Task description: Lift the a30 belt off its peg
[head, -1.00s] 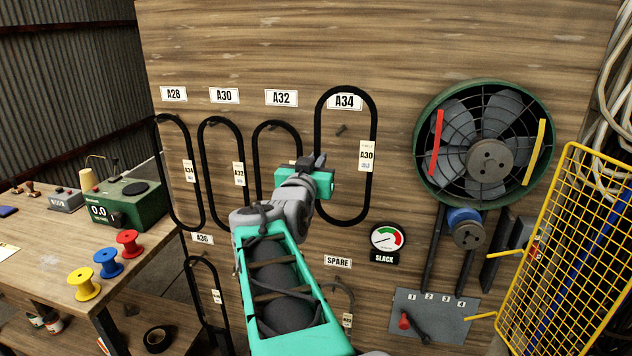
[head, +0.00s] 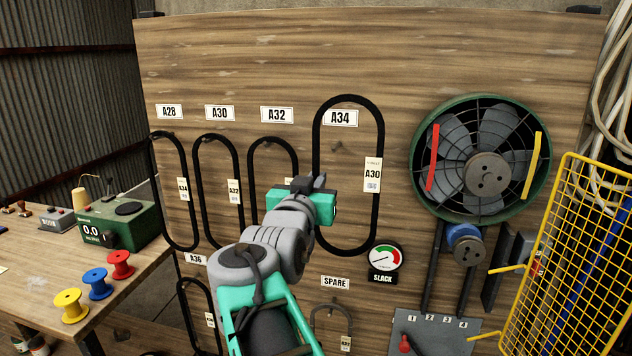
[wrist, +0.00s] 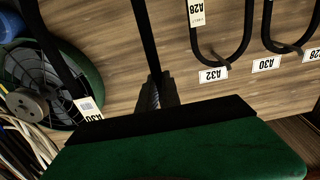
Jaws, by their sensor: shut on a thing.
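The A30 tag (head: 372,174) is on the right strand and shows partly in the wrist view (wrist: 88,108). A peg (head: 335,149) shows faintly inside the loop, well below its top. The belt's top is clear of that peg. The fingers hide part of the left strand.
Other belts hang to the left under the A28 (head: 169,111), A30 (head: 219,113) and A32 (head: 277,115) signs, the last close beside my gripper. The green fan (head: 483,158), slack gauge (head: 384,257) and yellow mesh guard (head: 548,260) stand right. A workbench (head: 40,260) is left.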

